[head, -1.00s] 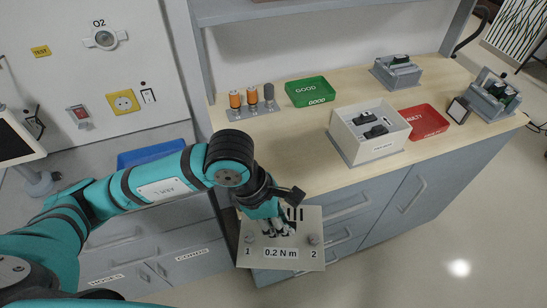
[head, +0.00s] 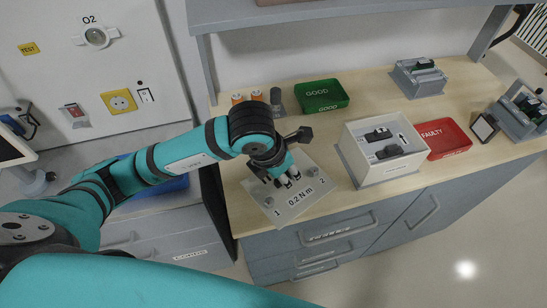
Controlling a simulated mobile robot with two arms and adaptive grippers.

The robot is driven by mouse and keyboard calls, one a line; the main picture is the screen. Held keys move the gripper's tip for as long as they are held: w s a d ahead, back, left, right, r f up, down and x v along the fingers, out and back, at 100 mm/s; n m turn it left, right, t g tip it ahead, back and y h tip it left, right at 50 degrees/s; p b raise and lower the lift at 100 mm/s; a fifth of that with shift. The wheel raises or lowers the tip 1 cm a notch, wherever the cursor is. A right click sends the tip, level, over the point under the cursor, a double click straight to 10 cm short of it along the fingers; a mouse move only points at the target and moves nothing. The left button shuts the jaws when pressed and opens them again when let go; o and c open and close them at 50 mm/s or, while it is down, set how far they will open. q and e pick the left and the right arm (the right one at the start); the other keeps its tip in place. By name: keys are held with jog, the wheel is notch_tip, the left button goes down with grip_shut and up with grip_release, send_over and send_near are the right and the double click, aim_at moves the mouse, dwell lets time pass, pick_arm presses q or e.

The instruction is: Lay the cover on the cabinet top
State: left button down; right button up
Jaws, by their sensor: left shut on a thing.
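The cover (head: 288,214) is a light grey plate marked "0.2 N m", "1" and "2", with a small knob near each number. My left gripper (head: 284,181) is shut on the cover's middle. The cover appears over the left front part of the wooden cabinet top (head: 325,138), turned at an angle to its front edge. I cannot tell whether it touches the surface. The gripper and wrist hide part of the cover. My right gripper is not in view.
An open light box (head: 354,160) with dark parts stands right of the cover. Behind are a green GOOD tray (head: 322,95) and orange-topped cylinders (head: 256,95), partly hidden by my arm. A red FAULTY tray (head: 445,138) and grey fixtures (head: 418,78) are further right.

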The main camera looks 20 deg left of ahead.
pick_arm(q)
jog(key=w+a+p, duration=0.1)
jog(key=w+a, duration=0.2)
jog(key=shift+f, duration=0.1)
jog(key=shift+w+a+f, duration=0.15)
jog(key=shift+w+a, duration=0.4)
jog(key=shift+f+p, duration=0.25)
jog(key=shift+p, duration=0.05)
notch_tip(320, 180, down, 2)
jog(key=shift+f+p, duration=0.15)
jog(key=shift+p, duration=0.35)
jog(key=shift+f, duration=0.4)
jog(key=c, duration=1.3)
grip_release()
jog(key=shift+o, duration=0.2)
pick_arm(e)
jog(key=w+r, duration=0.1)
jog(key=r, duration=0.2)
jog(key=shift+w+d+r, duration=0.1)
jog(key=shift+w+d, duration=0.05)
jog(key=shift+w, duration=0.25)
